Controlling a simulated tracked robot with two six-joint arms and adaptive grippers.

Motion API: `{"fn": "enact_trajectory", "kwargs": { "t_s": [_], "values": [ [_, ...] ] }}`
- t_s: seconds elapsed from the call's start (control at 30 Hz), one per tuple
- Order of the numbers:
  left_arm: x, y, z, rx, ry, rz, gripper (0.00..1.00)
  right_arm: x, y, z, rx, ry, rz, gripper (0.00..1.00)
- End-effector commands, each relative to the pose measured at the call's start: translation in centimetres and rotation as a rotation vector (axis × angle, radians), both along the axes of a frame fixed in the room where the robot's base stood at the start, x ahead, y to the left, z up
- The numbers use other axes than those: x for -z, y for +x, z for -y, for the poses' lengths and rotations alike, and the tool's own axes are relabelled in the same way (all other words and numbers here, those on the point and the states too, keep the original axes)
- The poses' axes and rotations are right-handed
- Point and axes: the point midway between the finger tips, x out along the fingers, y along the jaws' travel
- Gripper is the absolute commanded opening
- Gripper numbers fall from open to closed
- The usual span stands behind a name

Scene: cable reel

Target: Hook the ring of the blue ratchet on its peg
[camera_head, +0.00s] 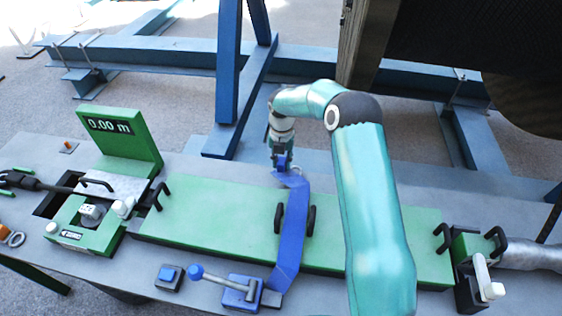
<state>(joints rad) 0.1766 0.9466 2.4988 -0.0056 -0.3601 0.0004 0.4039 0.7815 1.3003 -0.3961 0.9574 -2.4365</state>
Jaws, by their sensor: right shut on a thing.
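The blue ratchet (243,290) sits at the front edge of the bench, with a grey lever ending in a blue knob. Its blue strap (292,230) runs back across the green board, between two black rollers, to my right gripper. My right gripper (282,168) is shut on the ring at the strap's far end, above the back edge of the green board. The ring is too small and covered to make out well. I cannot make out the peg. My left gripper is not in view.
The green board (200,212) lies on the grey bench (130,262). At left stand a green counter display (120,140) reading 0.00 m and a measuring unit (85,228). A green clamp (470,258) is at right. Blue frame beams (229,70) rise behind.

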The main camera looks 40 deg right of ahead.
Motion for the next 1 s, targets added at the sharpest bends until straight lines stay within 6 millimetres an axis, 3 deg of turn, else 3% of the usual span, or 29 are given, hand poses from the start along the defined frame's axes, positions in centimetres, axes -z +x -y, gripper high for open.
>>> {"fn": "enact_trajectory", "kwargs": {
  "t_s": [1.0],
  "values": [
    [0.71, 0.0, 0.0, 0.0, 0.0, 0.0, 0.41, 1.0, 0.01, 0.02, 0.0, -0.001, 0.001, 0.0]
  ]
}}
